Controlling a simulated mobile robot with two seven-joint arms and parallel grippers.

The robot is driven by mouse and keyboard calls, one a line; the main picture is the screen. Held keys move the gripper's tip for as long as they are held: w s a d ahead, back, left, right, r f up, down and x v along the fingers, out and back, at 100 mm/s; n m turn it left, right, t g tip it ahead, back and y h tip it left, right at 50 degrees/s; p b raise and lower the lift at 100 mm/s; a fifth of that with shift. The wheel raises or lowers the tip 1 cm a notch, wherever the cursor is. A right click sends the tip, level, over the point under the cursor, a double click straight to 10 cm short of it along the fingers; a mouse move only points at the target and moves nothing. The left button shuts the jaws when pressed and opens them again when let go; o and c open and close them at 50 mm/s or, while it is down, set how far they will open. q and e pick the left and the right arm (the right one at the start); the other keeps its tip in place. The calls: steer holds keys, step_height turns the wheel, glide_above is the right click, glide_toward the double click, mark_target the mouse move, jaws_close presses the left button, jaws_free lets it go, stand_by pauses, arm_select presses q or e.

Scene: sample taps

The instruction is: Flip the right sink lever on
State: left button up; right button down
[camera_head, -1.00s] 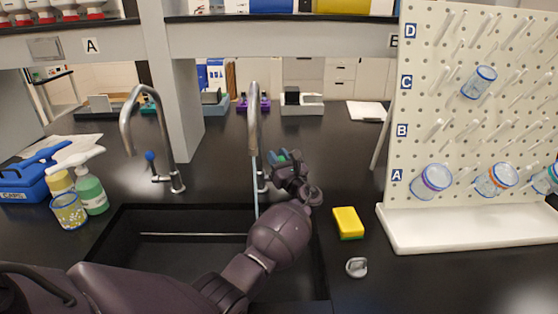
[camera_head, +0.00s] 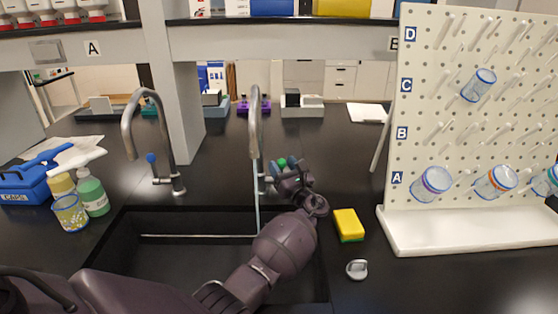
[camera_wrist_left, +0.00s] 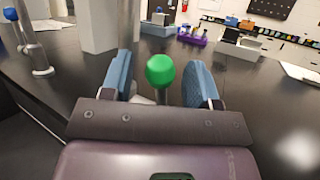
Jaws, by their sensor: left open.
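The right sink tap (camera_head: 255,125) is a tall curved metal faucet behind the black sink. A thin pale bluish stream (camera_head: 257,205) runs from its spout down into the sink. Its lever ends in a green knob (camera_head: 282,163), which stands between the fingers of my left gripper (camera_head: 284,168). In the left wrist view, the green knob (camera_wrist_left: 160,70) sits upright between the two blue fingertips of the open gripper (camera_wrist_left: 161,80), with gaps on both sides. The gripper hides the lever's lower part. My right gripper is out of view.
The left tap (camera_head: 165,140) has a blue knob (camera_head: 151,158). The black sink (camera_head: 180,220) lies in front. A yellow sponge (camera_head: 348,223), a grey stopper (camera_head: 357,269) and a white pegboard rack (camera_head: 430,225) stand to the right. Bottles (camera_head: 92,193) stand left.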

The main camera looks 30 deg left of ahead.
arm_select(q)
steer(key=v, duration=0.3)
steer(key=shift+s+d, duration=0.2)
steer(key=shift+d, duration=0.15)
steer(key=shift+s+d+f, duration=0.25)
steer(key=shift+d, duration=0.2)
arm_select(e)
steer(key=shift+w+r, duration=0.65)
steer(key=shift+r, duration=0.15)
